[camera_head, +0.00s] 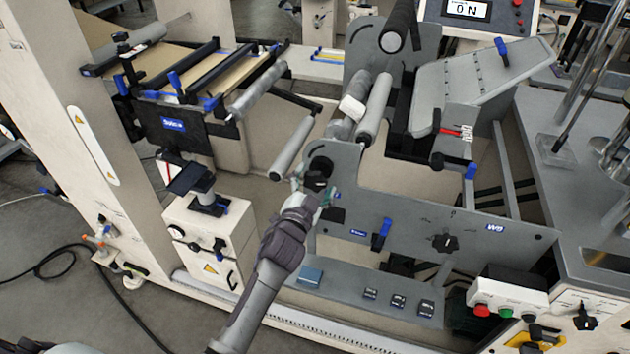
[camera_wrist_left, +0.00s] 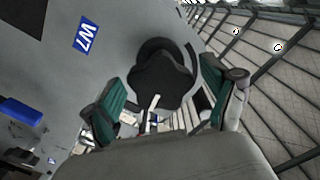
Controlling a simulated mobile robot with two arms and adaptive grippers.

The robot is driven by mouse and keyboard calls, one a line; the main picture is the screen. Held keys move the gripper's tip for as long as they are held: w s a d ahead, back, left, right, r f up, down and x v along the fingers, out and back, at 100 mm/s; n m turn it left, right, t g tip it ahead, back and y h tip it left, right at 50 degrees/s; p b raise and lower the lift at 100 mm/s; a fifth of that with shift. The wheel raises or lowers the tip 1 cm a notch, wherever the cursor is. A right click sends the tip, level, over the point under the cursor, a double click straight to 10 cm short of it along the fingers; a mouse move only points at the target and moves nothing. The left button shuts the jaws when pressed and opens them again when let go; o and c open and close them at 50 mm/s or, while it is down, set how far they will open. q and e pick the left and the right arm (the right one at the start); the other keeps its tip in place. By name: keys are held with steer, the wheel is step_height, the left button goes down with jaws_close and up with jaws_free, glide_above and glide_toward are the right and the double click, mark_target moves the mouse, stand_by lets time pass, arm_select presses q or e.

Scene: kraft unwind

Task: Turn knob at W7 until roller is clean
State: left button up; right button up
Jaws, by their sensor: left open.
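The black knob (camera_wrist_left: 160,80) sits on the grey panel beside the blue W7 label (camera_wrist_left: 86,36) in the left wrist view. It also shows in the head view (camera_head: 317,181) at the panel's upper left corner. My left gripper (camera_wrist_left: 160,108) is open, its green-padded fingers on either side of the knob's lower part; contact cannot be told. In the head view the left gripper (camera_head: 318,194) reaches up to the knob from below. Grey rollers (camera_head: 375,110) lie behind the panel, one with a white patch (camera_head: 352,108). My right gripper is not in view.
The grey panel (camera_head: 400,222) carries a blue lever (camera_head: 381,234), a black selector (camera_head: 444,243) and a W9 label (camera_head: 495,227). A box with red and green buttons (camera_head: 508,290) stands at lower right. Another grey roller (camera_head: 292,149) projects left of the knob.

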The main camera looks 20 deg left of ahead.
arm_select(q)
steer(key=s+p, duration=0.2)
steer(key=s, duration=0.3)
steer(key=shift+s+a, duration=0.1)
steer(key=shift+s, duration=0.95)
